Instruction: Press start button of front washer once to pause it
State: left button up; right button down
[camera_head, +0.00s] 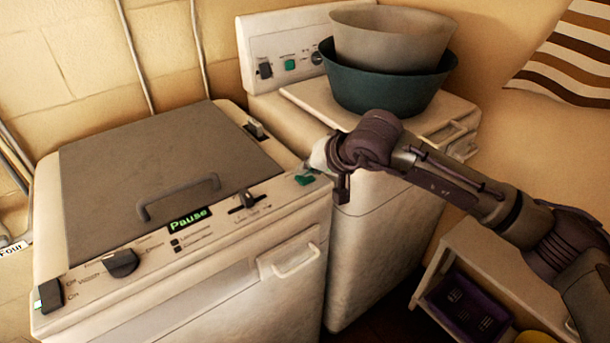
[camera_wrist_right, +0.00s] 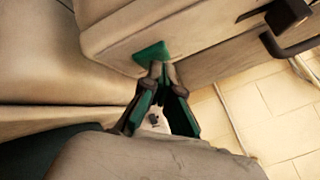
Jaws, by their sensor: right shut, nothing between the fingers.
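The front washer (camera_head: 180,265) stands at the left, with a dark lid and a front control panel. Its display (camera_head: 190,219) reads "Pause" in green. Its green start button (camera_head: 304,180) is at the right end of the panel; it also shows in the right wrist view (camera_wrist_right: 153,53). My right gripper (camera_head: 309,168) is shut and empty, with its tips right at the button. In the right wrist view its fingertips (camera_wrist_right: 162,68) meet just below the green button. I cannot tell whether they touch it. My left gripper is not in view.
A second washer (camera_head: 375,205) stands behind to the right, carrying a teal basin (camera_head: 390,92) with a grey basin (camera_head: 395,40) inside. A low shelf (camera_head: 480,265) with a dark crate (camera_head: 466,306) is at lower right. A dial (camera_head: 122,263) and a slider (camera_head: 248,199) are on the panel.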

dwell(0.6)
jog(key=shift+r, duration=0.85)
jog(key=shift+r+p, duration=0.8)
jog(key=shift+r, duration=1.75)
jog(key=shift+f, duration=0.1)
